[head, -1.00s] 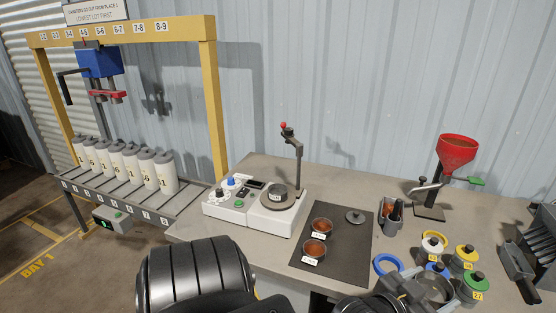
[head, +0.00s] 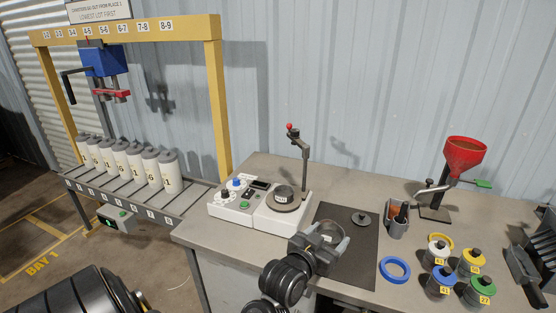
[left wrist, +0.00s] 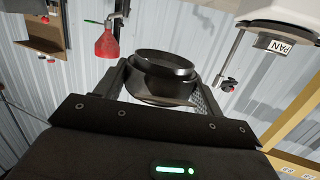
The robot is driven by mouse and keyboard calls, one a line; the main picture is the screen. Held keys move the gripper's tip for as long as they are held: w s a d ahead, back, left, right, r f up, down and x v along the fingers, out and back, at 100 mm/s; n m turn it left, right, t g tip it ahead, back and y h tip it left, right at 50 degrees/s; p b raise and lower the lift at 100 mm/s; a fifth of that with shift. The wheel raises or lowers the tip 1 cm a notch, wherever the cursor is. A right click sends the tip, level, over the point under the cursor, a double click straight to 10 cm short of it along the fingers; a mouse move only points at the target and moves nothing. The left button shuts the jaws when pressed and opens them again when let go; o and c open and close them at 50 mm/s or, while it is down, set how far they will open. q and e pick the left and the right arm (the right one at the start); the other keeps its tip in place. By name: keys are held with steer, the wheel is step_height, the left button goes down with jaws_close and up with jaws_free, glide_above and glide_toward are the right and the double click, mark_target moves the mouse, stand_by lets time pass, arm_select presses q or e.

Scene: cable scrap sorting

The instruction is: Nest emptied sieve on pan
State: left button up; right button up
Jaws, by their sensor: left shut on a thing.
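My left gripper (head: 326,243) is shut on a dark round sieve (left wrist: 165,72) and holds it above the dark mat. The sieve also shows between the fingers in the head view (head: 330,232). In the left wrist view its inside cannot be seen clearly. The pan (head: 284,193), a dark round dish with a white label, sits on the white shaker's round plate, left of and beyond the gripper. Its label reads PAN in the left wrist view (left wrist: 276,43). The sieve and pan are apart.
The white shaker (head: 240,204) has a dark post (head: 305,157) standing behind the pan. A dark lid (head: 361,217) lies on the mat (head: 350,262). A red funnel (head: 464,157), a blue ring (head: 394,269) and several lidded pots stand to the right.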

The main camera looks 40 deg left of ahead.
arm_select(q)
steer(key=w+a+r+n+y+p, duration=0.1)
steer(key=w+a, duration=0.3)
steer(key=a, duration=0.5)
steer(key=w+a+r+n+y+p, duration=0.1)
steer(key=w+a+r+y, duration=0.1)
steer(key=w+a, duration=0.3)
steer(key=w+a+r+n+g+y+p, duration=0.1)
steer(key=w+a, duration=0.4)
steer(key=a, duration=0.7)
steer(key=shift+a+r+y+p, duration=0.3)
steer(key=shift+r+p, duration=0.15)
steer(key=shift+r, duration=0.5)
arm_select(e)
steer(key=r, duration=0.3)
steer(key=w+r, duration=0.1)
steer(key=shift+a+r, duration=0.35)
steer(key=shift+r, duration=0.05)
arm_select(q)
steer(key=shift+w, duration=0.1)
arm_select(e)
steer(key=shift+f, duration=0.1)
